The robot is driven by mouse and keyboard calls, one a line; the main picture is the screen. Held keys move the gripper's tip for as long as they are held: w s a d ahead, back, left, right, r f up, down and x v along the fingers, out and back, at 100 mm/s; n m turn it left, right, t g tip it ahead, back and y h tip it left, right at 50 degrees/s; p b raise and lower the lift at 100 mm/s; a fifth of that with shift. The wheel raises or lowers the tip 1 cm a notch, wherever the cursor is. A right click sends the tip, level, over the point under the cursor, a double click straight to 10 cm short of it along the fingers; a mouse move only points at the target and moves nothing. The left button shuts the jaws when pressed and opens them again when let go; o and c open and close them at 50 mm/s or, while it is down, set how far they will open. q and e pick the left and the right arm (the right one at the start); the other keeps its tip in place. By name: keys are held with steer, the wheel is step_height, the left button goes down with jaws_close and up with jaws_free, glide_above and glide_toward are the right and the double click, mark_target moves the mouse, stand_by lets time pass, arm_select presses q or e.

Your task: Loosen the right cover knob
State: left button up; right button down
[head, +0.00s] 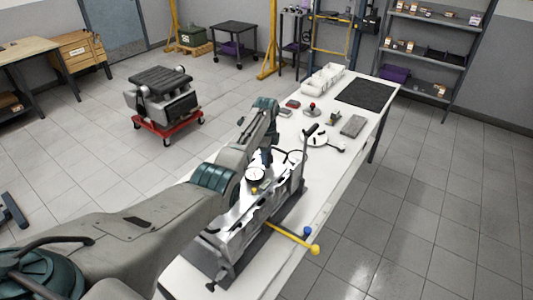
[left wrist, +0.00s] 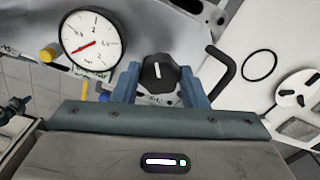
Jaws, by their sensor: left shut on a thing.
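A black ribbed knob with a white mark (left wrist: 158,72) stands on the grey metal cover (left wrist: 150,22) in the left wrist view. My left gripper (left wrist: 159,82) has its two blue fingers on either side of the knob and is shut on it. In the head view, my left gripper (head: 266,157) reaches down onto the engine assembly (head: 245,233) on the white bench, and hides the knob there. A round white gauge with a red needle (left wrist: 91,38) sits left of the knob. My right gripper is not in view.
A yellow cap (left wrist: 48,53) is beside the gauge. A bent black handle (left wrist: 222,68) rises close to the right finger. A yellow bar with a ball end (head: 315,249) sticks out over the bench's right edge. Small parts and white bins (head: 322,79) occupy the bench's far end.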

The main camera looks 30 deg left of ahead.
arm_select(q)
steer(key=n, duration=0.3)
steer(key=shift+n, duration=0.3)
steer(key=n, duration=0.3)
steer(key=shift+s+n, duration=0.1)
steer(key=shift+n, duration=0.2)
steer(key=n, duration=0.3)
steer(key=shift+d+n, duration=0.1)
steer(key=shift+n, duration=0.3)
steer(key=n, duration=0.3)
steer(key=shift+n, duration=0.3)
steer(key=n, duration=0.3)
steer(key=shift+d+n, duration=0.15)
steer(key=shift+n, duration=0.15)
steer(key=n, duration=0.3)
steer(key=shift+n, duration=0.3)
steer(key=n, duration=0.5)
steer(key=shift+d, duration=0.1)
steer(key=shift+n, duration=1.1)
